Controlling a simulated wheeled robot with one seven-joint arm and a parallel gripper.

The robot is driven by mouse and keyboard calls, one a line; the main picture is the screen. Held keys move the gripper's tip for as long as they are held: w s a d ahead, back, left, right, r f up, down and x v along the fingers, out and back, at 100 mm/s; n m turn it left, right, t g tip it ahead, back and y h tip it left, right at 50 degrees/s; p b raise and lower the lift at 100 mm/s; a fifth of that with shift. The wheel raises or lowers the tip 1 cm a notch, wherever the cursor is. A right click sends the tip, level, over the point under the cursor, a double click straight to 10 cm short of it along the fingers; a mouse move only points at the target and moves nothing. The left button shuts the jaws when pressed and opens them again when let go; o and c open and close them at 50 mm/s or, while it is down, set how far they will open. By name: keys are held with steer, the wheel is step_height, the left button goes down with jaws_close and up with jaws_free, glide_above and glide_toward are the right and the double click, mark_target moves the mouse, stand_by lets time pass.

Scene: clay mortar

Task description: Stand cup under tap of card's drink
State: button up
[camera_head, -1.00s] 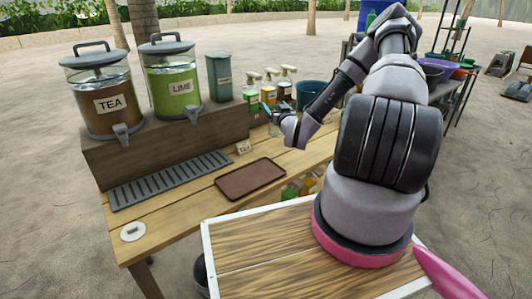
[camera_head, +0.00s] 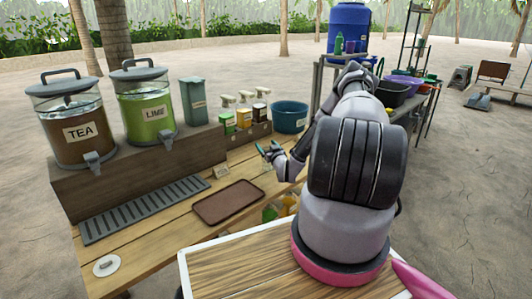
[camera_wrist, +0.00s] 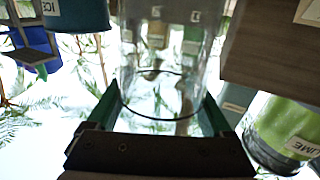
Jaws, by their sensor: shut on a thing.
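My gripper (camera_head: 269,150) is shut on a clear cup (camera_wrist: 160,85), held between its green fingers in the wrist view. In the head view the gripper is above the table's right part, where the cup is too small to make out clearly. A small card (camera_head: 221,171) stands behind the brown tray; its print looks like TEA but is blurred. The tea dispenser (camera_head: 80,133), brown, has a grey tap (camera_head: 93,160). The green lime dispenser (camera_head: 147,115) has its own tap (camera_head: 166,140). Both stand on a wooden riser, left of my gripper.
A grey slotted drip tray (camera_head: 145,208) lies before the riser. A brown tray (camera_head: 228,202) lies right of it. Spray bottles (camera_head: 244,113) and a teal tub (camera_head: 289,117) stand behind my gripper. A white disc (camera_head: 107,266) lies at the front left.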

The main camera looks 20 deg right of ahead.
steer(key=shift+f, duration=1.25)
steer(key=shift+f, duration=0.15)
steer(key=o, duration=1.5)
steer(key=shift+o, duration=0.2)
